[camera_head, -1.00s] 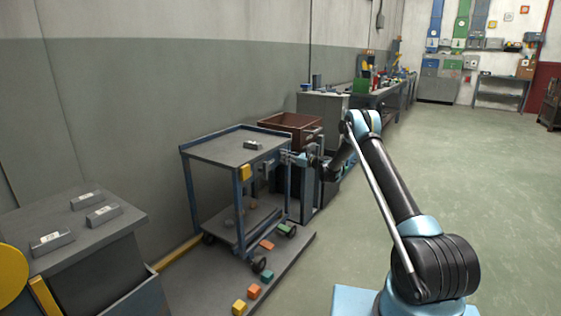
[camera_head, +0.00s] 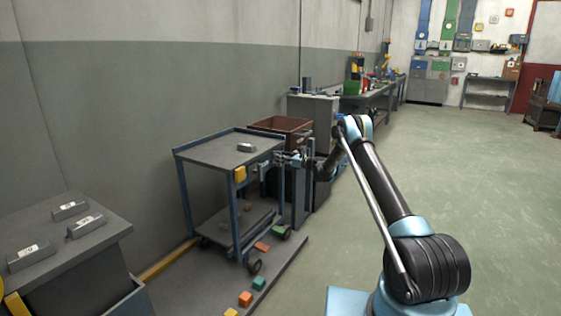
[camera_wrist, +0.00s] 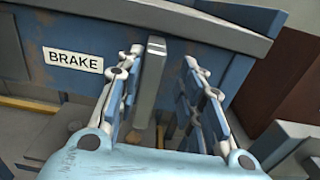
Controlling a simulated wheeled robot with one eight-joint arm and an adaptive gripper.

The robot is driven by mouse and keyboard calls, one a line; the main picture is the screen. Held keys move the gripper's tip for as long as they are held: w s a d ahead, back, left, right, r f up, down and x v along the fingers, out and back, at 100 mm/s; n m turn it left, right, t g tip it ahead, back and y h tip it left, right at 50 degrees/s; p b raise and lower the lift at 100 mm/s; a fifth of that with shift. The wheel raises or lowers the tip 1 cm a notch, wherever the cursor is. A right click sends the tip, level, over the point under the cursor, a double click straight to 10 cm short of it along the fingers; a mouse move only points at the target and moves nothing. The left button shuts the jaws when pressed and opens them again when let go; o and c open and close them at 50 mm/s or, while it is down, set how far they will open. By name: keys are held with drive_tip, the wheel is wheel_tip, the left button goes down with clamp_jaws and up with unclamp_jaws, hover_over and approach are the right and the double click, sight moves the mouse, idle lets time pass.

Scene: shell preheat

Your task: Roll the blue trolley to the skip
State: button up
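The blue trolley (camera_head: 210,152) stands by the wall at left centre. It has a grey top, a lower shelf and dark wheels. A grey lever (camera_wrist: 151,82) hangs from its blue rim beside a white "BRAKE" label (camera_wrist: 73,61) in the wrist view. My gripper (camera_wrist: 167,85) is open, with one finger on each side of the lever, which sits closer to the left finger. I cannot tell whether they touch. In the head view my gripper (camera_head: 290,160) is at the trolley's right end. A brown open-topped container (camera_head: 290,125) behind the trolley may be the skip.
A grey cabinet (camera_head: 105,237) stands at the left front. Benches line the wall behind. The floor (camera_head: 470,180) on the right is clear.

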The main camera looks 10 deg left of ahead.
drive_tip(key=shift+s+a, duration=0.1)
drive_tip(key=shift+s+d, duration=0.15)
drive_tip(key=shift+d, duration=0.1)
drive_tip(key=v, duration=1.1)
drive_tip(key=shift+d, duration=0.2)
idle(0.3)
